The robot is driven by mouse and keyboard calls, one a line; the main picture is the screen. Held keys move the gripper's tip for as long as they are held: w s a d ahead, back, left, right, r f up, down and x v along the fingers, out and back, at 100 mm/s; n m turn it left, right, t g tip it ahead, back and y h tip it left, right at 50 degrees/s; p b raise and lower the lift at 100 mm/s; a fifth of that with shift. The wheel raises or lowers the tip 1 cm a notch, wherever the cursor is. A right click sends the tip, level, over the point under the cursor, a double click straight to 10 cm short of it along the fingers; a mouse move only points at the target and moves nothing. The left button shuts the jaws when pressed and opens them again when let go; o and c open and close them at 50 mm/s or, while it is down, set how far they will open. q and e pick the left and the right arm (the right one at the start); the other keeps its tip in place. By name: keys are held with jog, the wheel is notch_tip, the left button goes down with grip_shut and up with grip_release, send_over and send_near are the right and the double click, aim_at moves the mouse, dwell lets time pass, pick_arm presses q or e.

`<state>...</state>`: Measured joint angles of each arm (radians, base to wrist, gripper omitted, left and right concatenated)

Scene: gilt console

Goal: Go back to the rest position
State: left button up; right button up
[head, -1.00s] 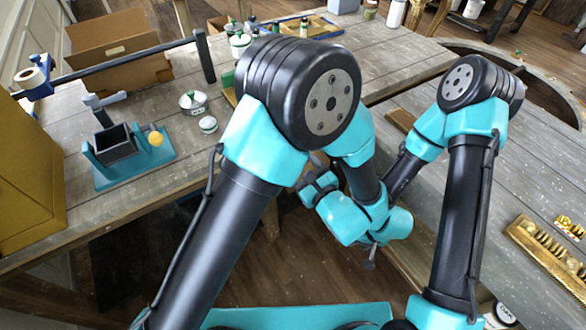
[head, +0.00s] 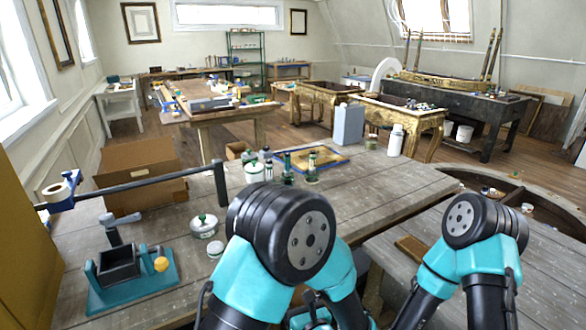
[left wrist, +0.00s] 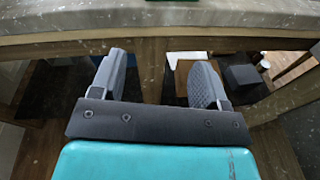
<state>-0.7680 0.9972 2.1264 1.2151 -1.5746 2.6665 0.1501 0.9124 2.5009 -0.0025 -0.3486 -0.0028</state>
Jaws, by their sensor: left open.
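My left gripper (left wrist: 158,78) is open in the left wrist view, with two grey fingers spread wide and nothing between them. It faces the edge of a wooden worktable (left wrist: 230,20), below the top. In the head view my left gripper (head: 318,304) shows only in part at the bottom edge, low between my two bent arms. My right arm is bent at the right, and its gripper is out of the picture.
The worktable (head: 370,195) carries a teal fixture (head: 130,285), a lidded pot (head: 204,226), bottles (head: 312,168) and a shallow tray (head: 325,155). Gilt consoles (head: 425,122) stand farther back. A curved table edge lies right.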

pick_arm(q)
jog(key=w+a+f+m+g+h, duration=0.2)
jog(key=a+f+m+g+h, duration=0.4)
jog(key=a+f+m, duration=1.1)
jog(key=s+a+f+m+g+h, duration=0.2)
jog(key=s+a+f+m+g, duration=0.1)
jog(key=s+m, duration=0.4)
jog(key=s+a+f+m+g+h, duration=0.2)
jog(key=s+m+g, duration=0.3)
jog(key=m, duration=0.8)
jog(key=s+a+f, duration=0.1)
jog(key=s, duration=0.1)
jog(key=shift+s+a+f, duration=0.3)
jog(key=shift+s, duration=0.1)
